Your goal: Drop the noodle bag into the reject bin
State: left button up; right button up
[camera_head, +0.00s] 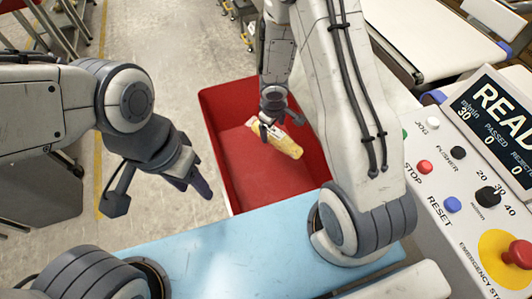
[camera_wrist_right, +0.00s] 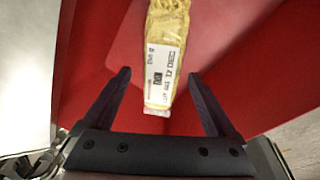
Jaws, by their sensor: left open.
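The noodle bag (camera_head: 284,144), yellow with a white label, shows inside the outline of the red reject bin (camera_head: 318,150) in the head view. I cannot tell whether it rests on the bin floor or is above it. My right gripper (camera_head: 270,128) points down over the bin, by the bag's upper left end. In the right wrist view its two fingers are spread apart, with the bag (camera_wrist_right: 167,45) between and beyond them and a gap on both sides. My left gripper (camera_head: 197,185) is open and empty, left of the bin.
A light blue surface (camera_head: 240,255) lies in front of the bin. A control panel (camera_head: 440,185) with buttons, a red emergency stop (camera_head: 519,254) and a display (camera_head: 500,115) stands at the right. Pale conveyor belts (camera_head: 435,35) are at the upper right. Grey floor (camera_head: 165,60) is free at left.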

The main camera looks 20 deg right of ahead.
notch_tip(320, 180, up, 10)
jog(key=s+p, duration=0.1)
jog(key=p, duration=0.6)
jog(key=shift+s+a+r+p, duration=0.2)
jog(key=shift+s+a+p, duration=0.1)
jog(key=shift+a+p, duration=0.1)
jog(key=s+a+r+p, duration=0.2)
jog(key=s+a+r, duration=0.1)
jog(key=r, duration=0.6)
jog(key=s+a+r+p, duration=0.2)
jog(key=s+a+r, duration=0.15)
jog(key=r, duration=0.45)
jog(key=s+a+r+n+g+y+p, duration=0.1)
jog(key=s+a+r+p, duration=0.2)
jog(key=s+a+r, duration=0.3)
jog(key=s+r, duration=0.5)
jog(key=s, duration=0.4)
jog(key=shift+s+a+g+y+p, duration=0.15)
jog(key=shift+a+g+y+p, duration=0.2)
jog(key=shift+g+y, duration=0.05)
